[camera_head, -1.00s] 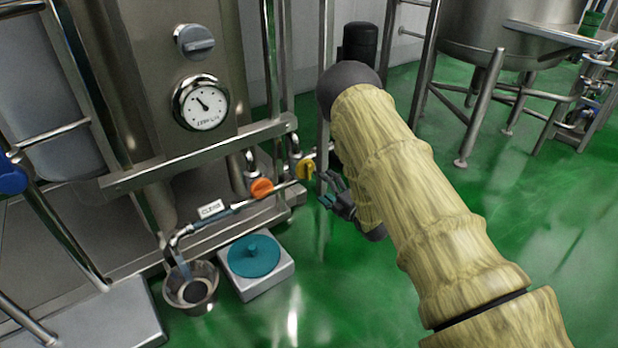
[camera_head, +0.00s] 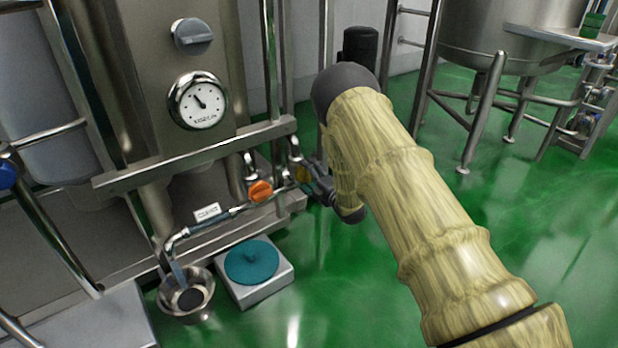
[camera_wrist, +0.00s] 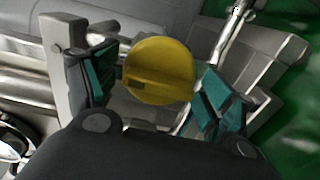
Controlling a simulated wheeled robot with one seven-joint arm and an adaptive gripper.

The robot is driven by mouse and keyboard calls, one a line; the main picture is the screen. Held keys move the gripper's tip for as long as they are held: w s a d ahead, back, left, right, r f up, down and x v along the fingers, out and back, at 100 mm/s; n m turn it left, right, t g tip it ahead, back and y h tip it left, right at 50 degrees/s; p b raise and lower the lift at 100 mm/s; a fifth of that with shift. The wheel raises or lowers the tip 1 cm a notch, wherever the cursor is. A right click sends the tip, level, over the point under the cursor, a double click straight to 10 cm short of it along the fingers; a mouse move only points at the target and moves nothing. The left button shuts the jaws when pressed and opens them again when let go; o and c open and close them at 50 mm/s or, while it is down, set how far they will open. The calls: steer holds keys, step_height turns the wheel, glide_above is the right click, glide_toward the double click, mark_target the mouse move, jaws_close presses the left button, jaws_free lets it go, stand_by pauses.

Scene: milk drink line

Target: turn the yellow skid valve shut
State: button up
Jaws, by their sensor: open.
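The yellow skid valve (camera_wrist: 160,65) shows in the wrist view as a round yellow knob with a darker raised bar across its face. My gripper (camera_wrist: 158,88) is open, with one teal-padded finger on each side of the knob. A gap shows at the left finger; whether the right finger touches the knob I cannot tell. In the head view my gripper (camera_head: 312,180) is at the right end of the thin pipe, and it largely hides the yellow valve (camera_head: 302,174) there.
An orange valve (camera_head: 260,191) sits on the same pipe, just left of my gripper. A steel cup (camera_head: 168,307) stands under the outlet. A scale with a teal disc (camera_head: 251,262) is beside it. A frame rail (camera_head: 200,157) runs above.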

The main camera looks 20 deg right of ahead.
steer(key=shift+c, duration=0.2)
steer(key=c, duration=0.8)
steer(key=shift+c, duration=0.2)
